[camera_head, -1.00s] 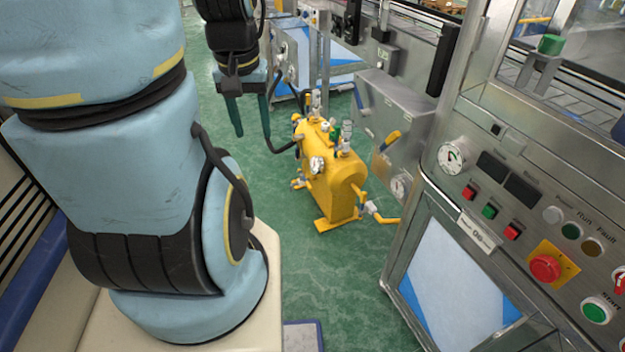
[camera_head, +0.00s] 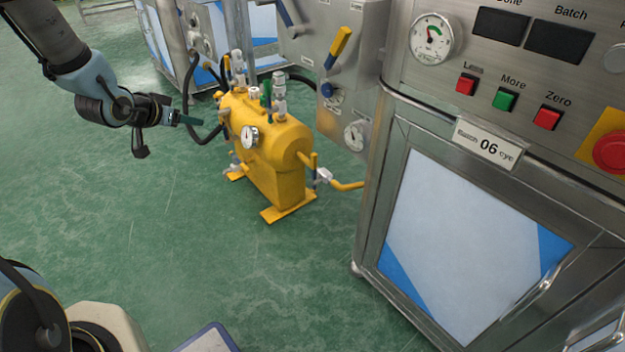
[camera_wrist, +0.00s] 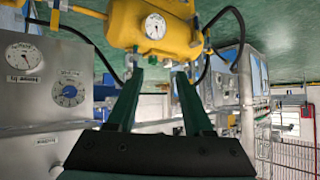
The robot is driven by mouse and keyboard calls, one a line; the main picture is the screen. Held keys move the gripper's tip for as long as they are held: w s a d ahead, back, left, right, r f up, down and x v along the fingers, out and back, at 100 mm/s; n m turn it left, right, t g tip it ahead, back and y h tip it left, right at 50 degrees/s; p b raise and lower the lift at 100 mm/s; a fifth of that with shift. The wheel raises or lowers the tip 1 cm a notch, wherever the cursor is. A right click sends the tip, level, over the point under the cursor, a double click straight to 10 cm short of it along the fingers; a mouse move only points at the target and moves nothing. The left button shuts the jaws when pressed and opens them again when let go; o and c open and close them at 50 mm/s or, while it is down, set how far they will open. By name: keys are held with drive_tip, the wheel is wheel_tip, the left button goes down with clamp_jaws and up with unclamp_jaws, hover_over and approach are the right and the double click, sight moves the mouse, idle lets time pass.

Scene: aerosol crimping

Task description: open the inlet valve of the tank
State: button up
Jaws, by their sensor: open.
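The yellow tank (camera_head: 275,185) stands on the floor left of the machine, with a round white gauge (camera_head: 249,136) on its side. Several fittings (camera_head: 279,88) rise from its top, one with a green part. I cannot tell which valve is the inlet. My gripper (camera_head: 196,121) is level, left of the tank and apart from it, pointing toward it. In the wrist view my gripper (camera_wrist: 159,70) is open and empty, with the tank (camera_wrist: 118,22) beyond its fingertips.
The steel machine (camera_head: 375,200) stands close on the right, with buttons and a door. A yellow-and-blue lever (camera_head: 340,48) is on the panel behind the tank. Black hoses (camera_head: 188,95) curve by the tank's left end. Green floor (camera_head: 130,220) is free in front and left.

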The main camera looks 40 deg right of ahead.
drive_tip(key=s+d+f+m+g+h+b, duration=0.3)
drive_tip(key=s+d+f+h+b, duration=0.2)
drive_tip(key=d+f+b, duration=0.5)
drive_tip(key=m+g+h+b, duration=0.3)
drive_tip(key=g+h+b, duration=0.1)
drive_tip(key=b, duration=0.2)
approach(312, 157)
drive_tip(key=d+b, duration=0.3)
drive_tip(key=d, duration=0.8)
drive_tip(key=shift+s, duration=0.15)
drive_tip(key=shift+a, duration=0.1)
clamp_jaws()
